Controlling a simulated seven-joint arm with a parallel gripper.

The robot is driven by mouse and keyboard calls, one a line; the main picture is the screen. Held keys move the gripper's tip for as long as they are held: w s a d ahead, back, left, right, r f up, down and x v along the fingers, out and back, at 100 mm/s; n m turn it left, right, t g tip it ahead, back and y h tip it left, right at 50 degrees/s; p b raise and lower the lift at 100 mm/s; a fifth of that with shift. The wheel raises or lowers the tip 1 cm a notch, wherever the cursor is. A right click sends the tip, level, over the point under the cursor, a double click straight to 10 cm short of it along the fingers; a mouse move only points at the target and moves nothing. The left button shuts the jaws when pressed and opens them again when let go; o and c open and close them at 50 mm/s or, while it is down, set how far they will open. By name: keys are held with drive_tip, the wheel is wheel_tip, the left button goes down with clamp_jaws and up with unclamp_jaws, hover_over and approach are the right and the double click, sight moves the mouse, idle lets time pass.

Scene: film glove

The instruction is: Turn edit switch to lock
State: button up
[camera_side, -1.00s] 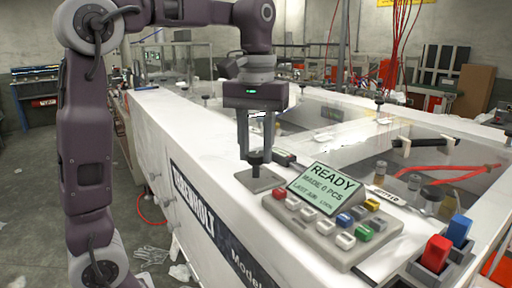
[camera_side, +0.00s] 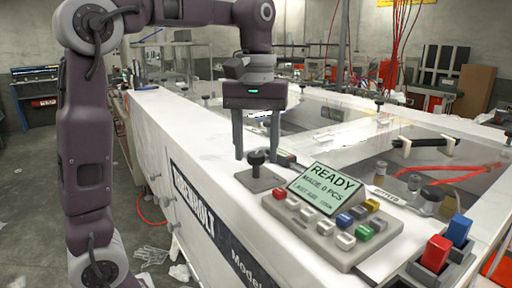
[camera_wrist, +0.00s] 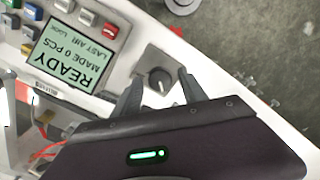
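The likely edit switch is a dark round knob (camera_side: 257,159) on a grey square plate (camera_side: 260,181), on the white machine top left of the control panel. No label on it is readable. My gripper (camera_side: 259,152) points down above it, with its two fingers spread apart and empty. In the wrist view the knob (camera_wrist: 159,79) shows between the fingertips (camera_wrist: 160,75), with a gap on each side. A display (camera_side: 326,184) beside it reads READY and MADE: 0 PCS.
The control panel (camera_side: 318,226) with several coloured buttons stands just right of the knob. Red and blue rocker switches (camera_side: 447,243) are farther right. A clear cover (camera_side: 350,140) lies behind. The white top left of the plate is free.

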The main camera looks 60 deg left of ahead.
sight(256, 154)
wheel_tip(256, 154, up, 7)
drive_tip(key=shift+r, duration=0.1)
idle(0.5)
idle(0.3)
drive_tip(key=s+d+f+m+t, duration=0.2)
drive_tip(key=s+f+m, duration=0.2)
drive_tip(key=s+f, duration=0.3)
drive_tip(key=s+d+f+m+t, duration=0.3)
drive_tip(key=s+f+m, duration=0.2)
drive_tip(key=s+f, duration=0.3)
drive_tip(key=shift+s+d+t, duration=0.3)
drive_tip(key=shift+s+d, duration=0.05)
drive_tip(key=shift+s, duration=0.05)
